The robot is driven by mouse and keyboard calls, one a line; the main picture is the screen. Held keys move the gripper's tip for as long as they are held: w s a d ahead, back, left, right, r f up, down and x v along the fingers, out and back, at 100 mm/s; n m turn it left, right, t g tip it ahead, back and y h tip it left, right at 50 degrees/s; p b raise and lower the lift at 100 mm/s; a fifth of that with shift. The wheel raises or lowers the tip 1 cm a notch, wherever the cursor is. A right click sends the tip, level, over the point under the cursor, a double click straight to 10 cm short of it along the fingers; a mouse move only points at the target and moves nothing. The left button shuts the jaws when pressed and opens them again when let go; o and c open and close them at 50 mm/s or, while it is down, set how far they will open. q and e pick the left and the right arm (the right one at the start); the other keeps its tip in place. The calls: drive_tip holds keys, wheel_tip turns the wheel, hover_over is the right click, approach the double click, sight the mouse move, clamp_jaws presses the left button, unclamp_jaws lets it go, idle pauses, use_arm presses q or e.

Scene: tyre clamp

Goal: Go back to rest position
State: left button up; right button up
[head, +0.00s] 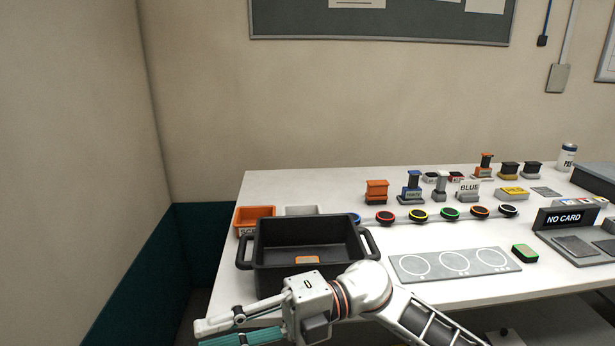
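One gripper of mine (200,335) shows at the bottom left, on an arm that comes in from the lower right, so I take it as my right one. Its white and teal finger parts point left, in front of the table's near left corner and the black bin (310,283). The bottom edge cuts them off, so I cannot tell whether they are open or shut. I see nothing held in the visible part. My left gripper is out of view.
The white table (300,184) holds an orange tray (254,213), a row of coloured buttons (418,215), small clamp-like blocks (376,192), a grey three-circle plate (455,263), a green-topped block (525,252) and a NO CARD stand (566,219). A teal-panelled wall stands left.

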drive_tip(key=w+d+f+m+t+y, duration=0.2)
drive_tip(key=w+d+m+t+y, duration=0.45)
drive_tip(key=m+t, duration=0.95)
drive_tip(key=w+d+f+m+t+h, duration=0.4)
drive_tip(key=d+f+m+t+h, duration=0.45)
drive_tip(key=f+m+h, duration=0.25)
drive_tip(key=s+d+f+m+g+h, duration=0.1)
drive_tip(key=s+d+f+m+h, duration=0.15)
drive_tip(key=d+f, duration=0.35)
drive_tip(key=s+d+f+m+g+h, duration=0.1)
drive_tip(key=d+f+m+h, duration=0.25)
drive_tip(key=f, duration=0.45)
drive_tip(key=s+d+f+m+g+h+p, duration=0.1)
drive_tip(key=s+d+f+g+h, duration=0.1)
drive_tip(key=s+d+f, duration=0.2)
drive_tip(key=s+d+f+m+g+h+p, duration=0.1)
drive_tip(key=s+d+f, duration=0.3)
drive_tip(key=s+f, duration=0.4)
drive_tip(key=shift+s+d+f+g+h, duration=0.25)
drive_tip(key=shift+s+g+h, duration=0.2)
drive_tip(key=shift+s+g, duration=0.5)
drive_tip(key=shift+s+f, duration=0.1)
